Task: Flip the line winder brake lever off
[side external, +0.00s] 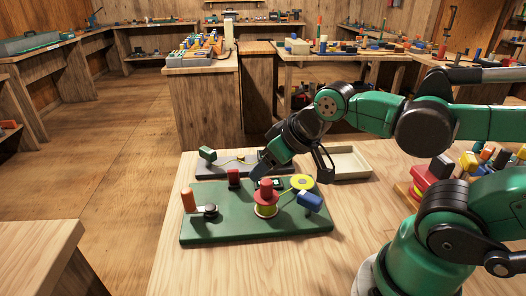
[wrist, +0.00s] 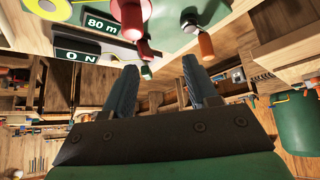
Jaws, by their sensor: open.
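The line winder is a dark green board (side external: 210,232) on the bench. It carries a yellow line spool with a red top (side external: 266,197), an orange crank handle (side external: 188,200), an upright red block (side external: 233,178) and a tilted blue block (side external: 310,202). In the wrist view, plates read "80 m" (wrist: 101,24) and "ON" (wrist: 82,55); a dark red knob (wrist: 145,50) shows beside them. I cannot tell for certain which part is the brake lever. My gripper (wrist: 159,64) is open and empty, above the back of the board (side external: 259,172), its fingers partly hidden in the side view.
A grey board with a green knob (side external: 208,154) lies just behind the winder. An empty cream tray (side external: 348,163) stands behind at the right. Coloured tackle pieces (side external: 445,168) crowd the right side by my arm. The bench front is clear.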

